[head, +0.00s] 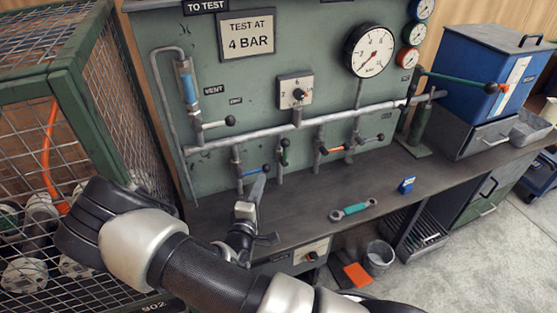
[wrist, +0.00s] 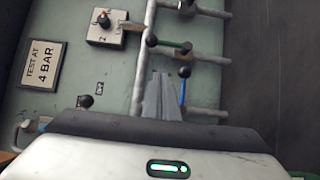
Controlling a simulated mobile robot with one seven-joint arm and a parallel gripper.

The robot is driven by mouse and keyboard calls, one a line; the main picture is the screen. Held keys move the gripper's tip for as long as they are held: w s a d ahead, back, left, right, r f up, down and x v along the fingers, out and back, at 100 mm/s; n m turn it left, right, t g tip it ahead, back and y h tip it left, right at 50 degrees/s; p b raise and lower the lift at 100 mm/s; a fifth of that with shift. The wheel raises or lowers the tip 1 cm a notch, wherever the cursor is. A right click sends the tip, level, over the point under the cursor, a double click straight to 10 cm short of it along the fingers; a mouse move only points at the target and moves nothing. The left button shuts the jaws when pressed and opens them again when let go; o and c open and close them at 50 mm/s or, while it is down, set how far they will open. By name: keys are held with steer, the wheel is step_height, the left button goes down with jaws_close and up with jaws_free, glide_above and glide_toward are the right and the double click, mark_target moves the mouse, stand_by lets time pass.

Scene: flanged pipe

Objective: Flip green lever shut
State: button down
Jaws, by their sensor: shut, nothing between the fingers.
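The green lever (head: 284,152) sits on a short branch pipe below the main pipe. Its handle points up along that branch, with a black knob at the top. In the wrist view the green lever (wrist: 170,45) lies beyond my fingertips, roughly in line with its branch pipe. My gripper (head: 262,177) is shut and empty, with its fingers pointing up toward the panel. In the wrist view my gripper (wrist: 161,74) is beside the blue lever (wrist: 182,92), short of the green one. I cannot tell whether it touches the blue lever.
The blue lever (head: 250,172) sticks out sideways left of the green one. An orange lever (head: 333,150) is to the right. A pressure gauge (head: 370,50) and a dial (head: 295,91) are above.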

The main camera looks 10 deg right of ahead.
steer(key=shift+w, duration=0.1)
steer(key=s+d+x, duration=0.1)
steer(key=d+x, duration=0.1)
steer(key=x, duration=1)
steer(key=shift+w+d, duration=0.25)
steer(key=shift+d, duration=0.3)
steer(key=shift+w+d+r, duration=0.1)
steer(key=shift+d+m+b, duration=0.15)
steer(key=shift+m+b, duration=0.15)
steer(key=shift+m, duration=0.1)
